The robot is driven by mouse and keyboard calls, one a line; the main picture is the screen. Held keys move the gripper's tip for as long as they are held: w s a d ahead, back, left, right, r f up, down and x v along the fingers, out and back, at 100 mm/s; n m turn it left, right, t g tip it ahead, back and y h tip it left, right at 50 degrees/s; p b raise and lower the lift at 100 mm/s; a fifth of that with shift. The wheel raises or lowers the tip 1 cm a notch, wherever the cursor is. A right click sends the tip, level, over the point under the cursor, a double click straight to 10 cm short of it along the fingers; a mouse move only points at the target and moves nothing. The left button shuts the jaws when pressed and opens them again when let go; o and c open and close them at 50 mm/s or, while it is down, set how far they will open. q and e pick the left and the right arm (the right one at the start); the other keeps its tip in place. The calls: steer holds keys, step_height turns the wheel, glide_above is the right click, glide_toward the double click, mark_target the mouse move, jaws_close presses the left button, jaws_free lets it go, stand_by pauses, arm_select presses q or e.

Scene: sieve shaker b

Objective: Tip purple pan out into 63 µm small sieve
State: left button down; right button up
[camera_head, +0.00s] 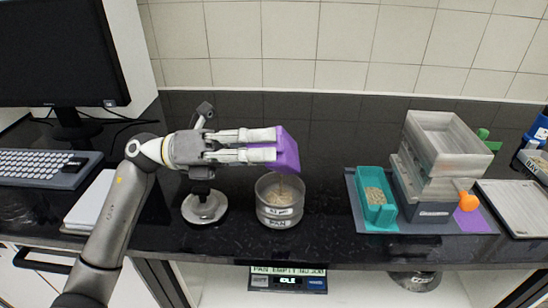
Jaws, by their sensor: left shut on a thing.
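The purple pan (288,150) is held up and steeply tilted over a round metal sieve. My left gripper (276,144) comes in from the left and is shut on the pan. The small sieve (266,207) stands upright on the black counter, below the pan. It has a small label too small to read, above a lower part marked PAN (277,224). Tan grains (275,197) lie inside the sieve, and a thin brownish streak shows between the pan and the sieve. The inside of the pan is hidden. My right gripper is not in view.
A teal tray (364,200) with grains stands at right beside a grey boxy machine (436,160). A keyboard (40,168) and monitor (55,55) are at far left. The counter between sieve and teal tray is clear.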

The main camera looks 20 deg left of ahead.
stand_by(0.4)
arm_select(q)
steer(key=shift+r, duration=0.15)
step_height(320, 180, up, 3)
steer(key=y+p, duration=0.4)
steer(key=p, duration=0.4)
steer(key=g+y+p, duration=0.1)
steer(key=y+p, duration=0.4)
steer(key=p, duration=0.4)
steer(key=shift+n, duration=0.3)
steer(key=y+p, duration=0.2)
steer(key=p, duration=0.2)
steer(key=r+g+y+p, duration=0.1)
steer(key=y+p, duration=0.1)
steer(key=p, duration=0.2)
steer(key=g+y+p, duration=0.1)
steer(key=y+p, duration=0.2)
steer(key=p, duration=0.1)
steer(key=shift+d+r, duration=0.15)
steer(key=shift+r, duration=0.2)
steer(key=shift+g+y+p, duration=0.3)
steer(key=shift+y+p, duration=0.2)
steer(key=shift+y, duration=0.2)
steer(key=shift+f+y, duration=0.1)
steer(key=shift+y, duration=0.5)
steer(key=shift+n+g+y, duration=0.3)
steer(key=shift+g+y, duration=0.1)
steer(key=shift+y, duration=0.6)
steer(key=shift+a, duration=0.2)
